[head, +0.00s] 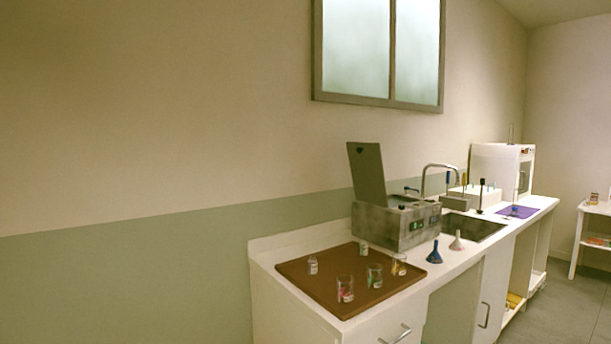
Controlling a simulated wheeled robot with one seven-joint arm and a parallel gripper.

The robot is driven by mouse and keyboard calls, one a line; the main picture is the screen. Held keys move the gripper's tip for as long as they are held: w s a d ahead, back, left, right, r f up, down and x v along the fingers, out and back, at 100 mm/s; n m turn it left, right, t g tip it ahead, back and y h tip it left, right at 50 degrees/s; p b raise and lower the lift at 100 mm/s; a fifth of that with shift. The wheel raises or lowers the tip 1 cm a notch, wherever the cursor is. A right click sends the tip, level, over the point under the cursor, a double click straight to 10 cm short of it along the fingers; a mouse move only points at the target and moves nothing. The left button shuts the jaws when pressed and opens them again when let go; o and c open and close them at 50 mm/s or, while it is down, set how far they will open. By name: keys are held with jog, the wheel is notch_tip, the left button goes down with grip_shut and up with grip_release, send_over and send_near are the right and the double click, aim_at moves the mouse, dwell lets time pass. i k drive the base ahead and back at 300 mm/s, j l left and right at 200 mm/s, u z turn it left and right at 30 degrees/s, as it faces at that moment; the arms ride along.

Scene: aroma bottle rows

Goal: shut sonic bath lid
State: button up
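The sonic bath (408,229) is a grey metal box on the white counter, between the brown tray and the sink. Its lid (366,172) is a flat grey panel that stands open, nearly upright, at the left side of the box. A small dark knob shows on the top of the box near the front. The inside of the bath is mostly hidden at this low angle. My gripper is not in view.
A brown tray (318,275) with several small glasses and bottles lies left of the bath. A blue funnel (434,253) and a pale funnel (457,241) stand before it. The sink (470,228) with a tall tap is to the right. Floor at right is open.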

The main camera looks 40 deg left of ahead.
aim_at(365, 158)
jog(key=u, duration=1.15)
jog(key=i, duration=0.85)
jog(key=j+u, duration=0.05)
